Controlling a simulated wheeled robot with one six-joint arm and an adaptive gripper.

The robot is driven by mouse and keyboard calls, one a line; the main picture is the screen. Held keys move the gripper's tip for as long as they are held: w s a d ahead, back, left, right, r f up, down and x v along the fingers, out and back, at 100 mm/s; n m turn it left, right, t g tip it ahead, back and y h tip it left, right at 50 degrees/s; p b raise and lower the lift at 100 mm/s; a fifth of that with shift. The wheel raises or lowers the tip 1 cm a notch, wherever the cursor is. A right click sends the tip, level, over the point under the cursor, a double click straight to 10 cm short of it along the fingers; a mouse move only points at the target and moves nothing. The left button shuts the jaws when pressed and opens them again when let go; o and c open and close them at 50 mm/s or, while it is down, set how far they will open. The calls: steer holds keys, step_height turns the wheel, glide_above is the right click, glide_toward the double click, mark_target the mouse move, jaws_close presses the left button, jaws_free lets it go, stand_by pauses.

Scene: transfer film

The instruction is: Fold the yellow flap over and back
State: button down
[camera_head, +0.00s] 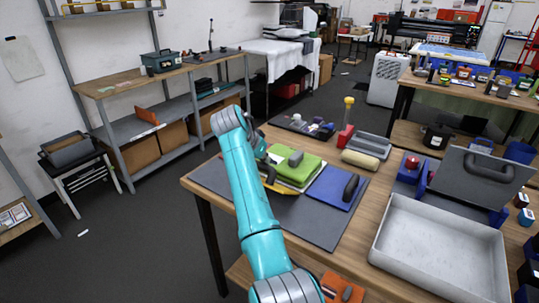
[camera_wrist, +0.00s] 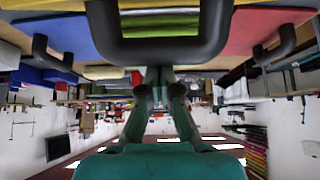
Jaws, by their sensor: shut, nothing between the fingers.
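The yellow flap (camera_head: 281,190) shows in the head view only as a thin yellow edge beside my arm; most of it is hidden under the green flap (camera_head: 308,167) and behind the arm. In the wrist view a large dark handle (camera_wrist: 160,52) crosses the top middle, with blue (camera_wrist: 65,28) and red (camera_wrist: 258,25) panels either side. My gripper (camera_wrist: 160,76) is shut and empty just below that handle in the picture; contact is unclear.
The flaps lie on a dark mat (camera_head: 318,228) on a wooden table. A grey tray (camera_head: 440,250) stands at the right front.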

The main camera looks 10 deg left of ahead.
steer(key=s+f+t, duration=0.1)
steer(key=s+a+f+t+h, duration=0.1)
steer(key=s+t, duration=0.1)
steer(key=s+f+t, duration=0.1)
steer(key=s, duration=0.1)
steer(key=shift+a+f+t+h, duration=0.3)
steer(key=shift+a+f+h, duration=0.1)
steer(key=shift+s+a+f+t, duration=0.15)
steer(key=shift+s+f+t, duration=0.2)
steer(key=shift+f+t, duration=0.25)
steer(key=shift+s+a+f, duration=0.2)
steer(key=shift+s+f, duration=0.3)
steer(key=shift+f, duration=0.4)
steer(key=shift+s, duration=0.15)
steer(key=v, duration=1.1)
steer(key=shift+s+a+r, duration=0.2)
steer(key=shift+r, duration=0.25)
